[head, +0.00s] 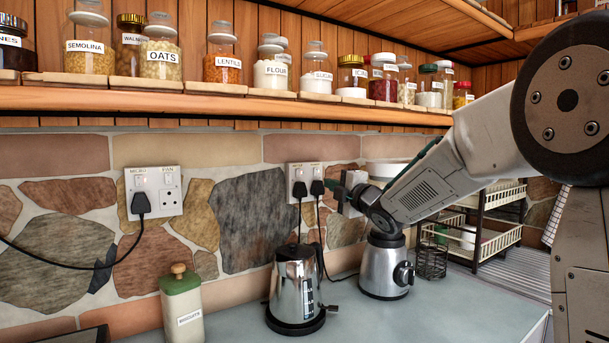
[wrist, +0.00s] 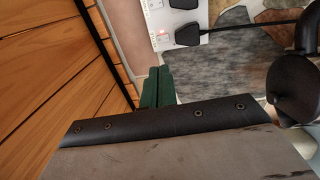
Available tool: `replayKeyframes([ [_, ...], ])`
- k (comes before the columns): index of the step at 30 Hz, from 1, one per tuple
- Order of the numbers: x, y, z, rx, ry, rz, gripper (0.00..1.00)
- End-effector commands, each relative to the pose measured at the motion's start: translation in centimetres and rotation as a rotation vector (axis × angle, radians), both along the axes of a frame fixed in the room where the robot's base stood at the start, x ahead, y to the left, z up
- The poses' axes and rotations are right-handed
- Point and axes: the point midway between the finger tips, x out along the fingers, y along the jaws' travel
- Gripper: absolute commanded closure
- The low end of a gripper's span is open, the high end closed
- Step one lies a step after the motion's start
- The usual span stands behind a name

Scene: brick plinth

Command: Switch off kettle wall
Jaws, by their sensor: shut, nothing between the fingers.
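A white double wall socket (head: 299,171) with two black plugs is on the stone wall above the steel kettle (head: 296,285). Its labels are too small to read surely. In the wrist view the socket plate (wrist: 170,20) shows at the top, with two black plugs and small reddish marks by its switches. My gripper (head: 328,184) is at the right side of this socket, its green fingers shut and empty. In the wrist view the shut fingers (wrist: 157,86) point toward the plate, with a visible gap below it. I cannot tell whether they touch anything.
A second socket (head: 154,192) labelled MICRO and FAN is to the left, with one plug. A shelf of jars (head: 220,97) runs above. A blender base (head: 386,268), a biscuits tin (head: 182,305) and a dish rack (head: 480,235) stand on the counter (head: 430,315).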

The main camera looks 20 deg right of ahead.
Motion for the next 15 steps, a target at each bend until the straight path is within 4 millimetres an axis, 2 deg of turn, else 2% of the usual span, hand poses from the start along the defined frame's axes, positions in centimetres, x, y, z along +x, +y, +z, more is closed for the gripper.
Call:
replayKeyframes([
  [8, 0.4, 0.2, 0.0, 0.003, 0.002, -0.001, 1.0],
  [11, 1.5, 0.6, 0.2, 0.003, 0.001, 0.001, 1.0],
  [15, 4.0, 1.4, 0.4, 0.002, 0.003, 0.001, 1.0],
])
